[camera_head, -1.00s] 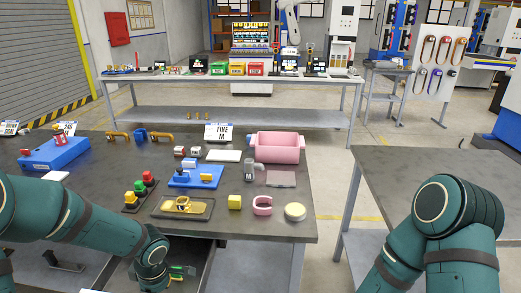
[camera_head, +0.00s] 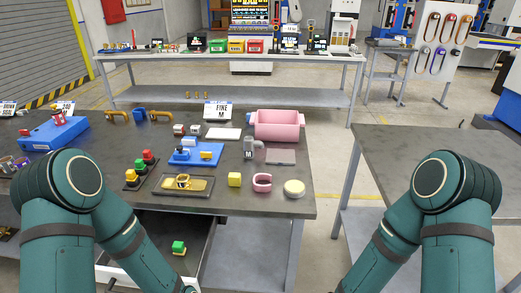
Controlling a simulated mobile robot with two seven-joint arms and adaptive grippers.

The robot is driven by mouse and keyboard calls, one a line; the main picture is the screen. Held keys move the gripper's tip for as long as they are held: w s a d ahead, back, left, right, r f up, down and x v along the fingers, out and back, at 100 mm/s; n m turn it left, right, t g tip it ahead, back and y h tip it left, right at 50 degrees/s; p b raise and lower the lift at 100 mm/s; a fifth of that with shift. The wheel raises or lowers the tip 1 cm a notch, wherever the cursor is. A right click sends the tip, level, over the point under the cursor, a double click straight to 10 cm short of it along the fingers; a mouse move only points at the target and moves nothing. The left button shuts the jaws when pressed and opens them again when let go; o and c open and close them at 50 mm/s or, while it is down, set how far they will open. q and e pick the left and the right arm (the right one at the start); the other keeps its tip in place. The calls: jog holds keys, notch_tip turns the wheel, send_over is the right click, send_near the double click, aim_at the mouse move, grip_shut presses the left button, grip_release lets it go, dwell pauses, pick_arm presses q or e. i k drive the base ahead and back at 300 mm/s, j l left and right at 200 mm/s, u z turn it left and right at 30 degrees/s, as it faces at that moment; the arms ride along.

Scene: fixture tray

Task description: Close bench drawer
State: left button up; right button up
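The bench drawer (camera_head: 208,248) stands open below the front edge of the dark bench (camera_head: 240,205). Its dark inside shows, with a small block, green on top and yellow below (camera_head: 178,248), lying in it. The drawer's left part and most of its front are hidden by my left arm or cut off at the bottom of the picture. My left forearm reaches down in front of the drawer, and its gripper is below the picture. My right arm is over the floor at the right, and its gripper is also out of view. I cannot tell whether either gripper touches anything.
On the bench top are a tray with a yellow part (camera_head: 212,187), a yellow cube (camera_head: 234,180), a pink ring (camera_head: 262,183), a round cream piece (camera_head: 294,188) and a pink bin (camera_head: 278,124). Another table (camera_head: 425,150) stands at the right, across a floor gap.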

aim_at(196, 232)
jog(key=u, duration=1.25)
jog(key=i+l, duration=0.1)
jog(key=l, duration=0.2)
jog(key=i+l+z, duration=0.15)
jog(key=l, duration=0.15)
jog(key=k, duration=0.05)
